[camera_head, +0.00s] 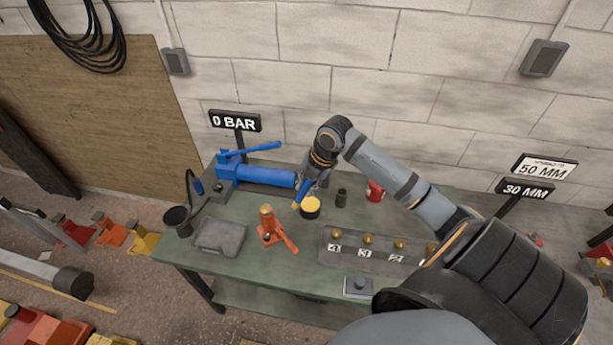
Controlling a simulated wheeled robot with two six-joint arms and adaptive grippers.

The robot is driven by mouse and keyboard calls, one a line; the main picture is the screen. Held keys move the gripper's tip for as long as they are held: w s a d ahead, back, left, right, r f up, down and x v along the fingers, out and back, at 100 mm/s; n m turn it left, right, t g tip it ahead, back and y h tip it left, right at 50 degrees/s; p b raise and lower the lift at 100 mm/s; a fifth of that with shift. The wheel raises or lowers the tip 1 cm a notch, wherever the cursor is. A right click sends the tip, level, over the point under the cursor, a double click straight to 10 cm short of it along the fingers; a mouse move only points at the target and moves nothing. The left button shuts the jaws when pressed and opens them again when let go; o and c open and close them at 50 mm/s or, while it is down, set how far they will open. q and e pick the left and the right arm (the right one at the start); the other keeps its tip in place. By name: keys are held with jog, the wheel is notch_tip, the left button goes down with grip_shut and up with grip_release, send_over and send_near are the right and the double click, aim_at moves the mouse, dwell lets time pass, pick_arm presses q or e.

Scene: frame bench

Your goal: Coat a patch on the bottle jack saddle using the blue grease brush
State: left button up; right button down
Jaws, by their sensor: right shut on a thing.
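My right gripper (313,178) reaches in from the right over the green workbench (213,266). It is shut on the blue grease brush (302,193), which points down and left. The brush's yellowish tip is close to the open grease tin (310,213) with yellow grease; I cannot tell whether they touch. The orange bottle jack (269,228) stands upright left of and nearer than the tin. Its saddle (266,208) is on top, apart from the brush. Its handle points toward the front right. My left gripper is not in view.
A blue hydraulic pump (262,175) lies behind the jack, beside a "0 BAR" sign (235,121). A grey case (220,237) and dark funnel cup (177,219) stand left. A numbered tray (345,262) with brass pieces, a dark small cylinder (341,197) and a red can (375,191) are right.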

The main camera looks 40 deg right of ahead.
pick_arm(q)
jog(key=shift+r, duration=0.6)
pick_arm(e)
jog(key=shift+r, duration=0.65)
notch_tip(320, 180, up, 3)
jog(key=p, duration=0.3)
jog(key=shift+r, duration=0.1)
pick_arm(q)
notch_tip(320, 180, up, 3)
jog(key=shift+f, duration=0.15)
